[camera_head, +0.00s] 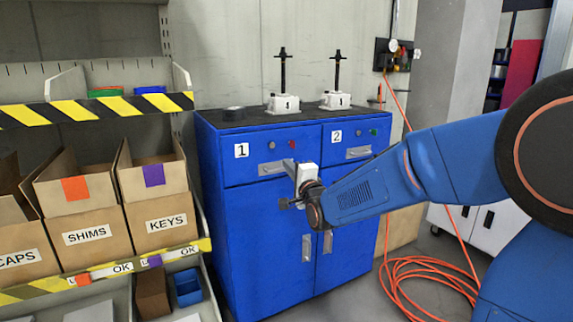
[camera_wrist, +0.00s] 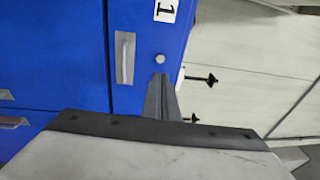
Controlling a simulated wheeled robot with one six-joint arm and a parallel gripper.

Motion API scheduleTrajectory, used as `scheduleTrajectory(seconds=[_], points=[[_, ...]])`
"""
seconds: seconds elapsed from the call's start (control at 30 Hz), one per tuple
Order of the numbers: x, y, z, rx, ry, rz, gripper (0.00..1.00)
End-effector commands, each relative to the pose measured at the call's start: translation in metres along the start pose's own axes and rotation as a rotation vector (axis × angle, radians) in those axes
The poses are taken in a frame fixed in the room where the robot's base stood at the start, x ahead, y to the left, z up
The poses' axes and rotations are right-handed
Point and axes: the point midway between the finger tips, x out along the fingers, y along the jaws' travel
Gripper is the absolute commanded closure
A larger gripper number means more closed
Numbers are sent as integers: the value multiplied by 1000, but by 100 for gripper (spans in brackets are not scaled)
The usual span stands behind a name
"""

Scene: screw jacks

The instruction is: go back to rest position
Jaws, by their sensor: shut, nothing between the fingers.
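My gripper (camera_head: 290,165) is at the end of my blue arm, in front of the upper drawers of a blue cabinet (camera_head: 262,235). Its fingers are shut with nothing between them. In the wrist view the grey fingers (camera_wrist: 159,95) point toward the front of drawer 1 (camera_wrist: 145,25), close to a round knob (camera_wrist: 159,59) in the picture. I cannot tell whether they touch the cabinet. Drawers 1 and 2 (camera_head: 350,141) look closed.
A shelf with cardboard boxes (camera_head: 165,225) stands left. An orange hose (camera_head: 425,268) coils on the floor at right.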

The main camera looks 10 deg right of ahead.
Motion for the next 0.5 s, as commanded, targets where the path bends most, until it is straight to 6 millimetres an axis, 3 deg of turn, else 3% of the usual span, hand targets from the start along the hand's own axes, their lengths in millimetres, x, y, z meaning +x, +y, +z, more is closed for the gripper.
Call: scheduleTrajectory(seconds=[0.37,0.5], points=[[-2,0,-1,-8,1,5,100],[-17,1,-8,-85,9,66,100]])
